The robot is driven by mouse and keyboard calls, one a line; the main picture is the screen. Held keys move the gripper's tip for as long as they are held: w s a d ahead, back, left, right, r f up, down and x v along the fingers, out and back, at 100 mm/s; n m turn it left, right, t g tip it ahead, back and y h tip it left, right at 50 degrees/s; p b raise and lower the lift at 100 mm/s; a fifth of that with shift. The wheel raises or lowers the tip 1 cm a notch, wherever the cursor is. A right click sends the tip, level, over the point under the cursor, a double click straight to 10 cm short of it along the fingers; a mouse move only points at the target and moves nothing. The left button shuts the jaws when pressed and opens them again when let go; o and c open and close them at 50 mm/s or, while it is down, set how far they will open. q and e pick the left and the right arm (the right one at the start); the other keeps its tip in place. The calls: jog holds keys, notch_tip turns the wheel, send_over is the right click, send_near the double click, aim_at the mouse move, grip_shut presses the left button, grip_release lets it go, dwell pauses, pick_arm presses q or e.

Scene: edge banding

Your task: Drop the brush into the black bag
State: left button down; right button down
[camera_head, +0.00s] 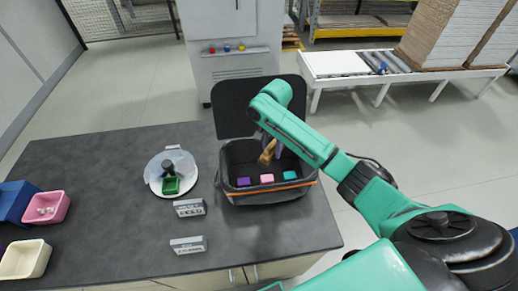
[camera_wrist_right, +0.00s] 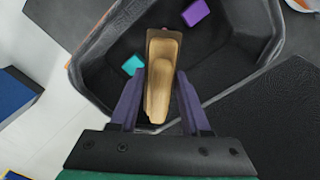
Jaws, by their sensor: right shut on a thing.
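The brush (camera_wrist_right: 160,82) has a tan wooden body and is held between the two purple-grey fingers of my right gripper (camera_wrist_right: 160,103). In the head view the brush (camera_head: 267,152) hangs over the open black bag (camera_head: 232,160). My right gripper (camera_head: 274,146) is partly hidden by my green arm there. In the wrist view the black bag (camera_wrist_right: 240,45) lies below the brush, with its walls around it. A purple block (camera_head: 243,182), a pink block (camera_head: 267,179) and a teal block (camera_head: 289,175) are inside the bag. My left gripper is not in view.
Blue, pink (camera_head: 62,205) and cream (camera_head: 40,262) bins stand at the far left. The bag's lid (camera_head: 232,112) stands open behind it.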

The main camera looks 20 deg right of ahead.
jog(key=shift+s+r, duration=0.1)
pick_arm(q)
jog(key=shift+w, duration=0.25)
pick_arm(e)
jog(key=shift+c, duration=1.4)
grip_release()
jog(key=shift+r, duration=0.3)
notch_tip(320, 180, up, 5)
jog(key=shift+b, duration=0.7)
notch_tip(320, 180, up, 3)
jog(key=shift+d+r+p, duration=0.1)
jog(key=shift+p, duration=0.7)
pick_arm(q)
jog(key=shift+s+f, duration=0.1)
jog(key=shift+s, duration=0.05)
pick_arm(e)
notch_tip(320, 180, up, 6)
jog(key=shift+f, duration=0.1)
